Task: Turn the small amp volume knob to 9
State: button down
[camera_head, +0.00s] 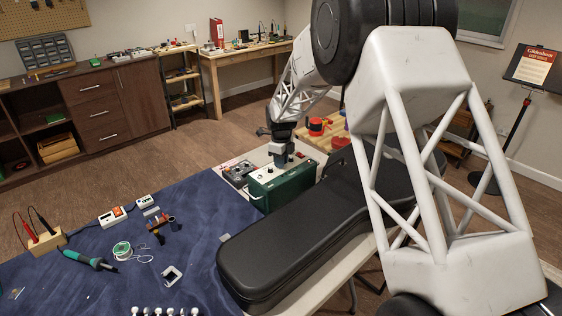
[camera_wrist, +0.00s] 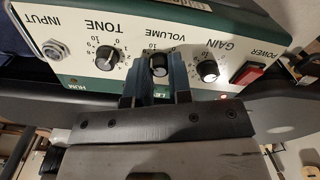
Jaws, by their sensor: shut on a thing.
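The volume knob (camera_wrist: 159,63) is in the middle, under the word VOLUME, between the tone knob (camera_wrist: 107,57) and the gain knob (camera_wrist: 208,71). My gripper (camera_wrist: 160,78) is shut on the volume knob, one finger on each side. The knob's pointer setting is too small to read. In the head view my gripper (camera_head: 281,160) is at the amp's top panel.
A red power switch (camera_wrist: 248,73) and an input jack (camera_wrist: 55,50) flank the knobs. A long black case (camera_head: 290,235) lies just in front of the amp. A dark pedal-like box (camera_head: 238,171) stands left of it. A soldering iron (camera_head: 86,259) and solder spool (camera_head: 122,250) lie on the blue mat.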

jog(key=shift+m, duration=0.5)
jog(key=c, duration=1)
grip_release()
jog(key=shift+c, duration=0.2)
jog(key=shift+r, duration=0.15)
notch_tip(320, 180, up, 7)
jog(key=shift+r, duration=0.3)
jog(key=shift+d, duration=0.1)
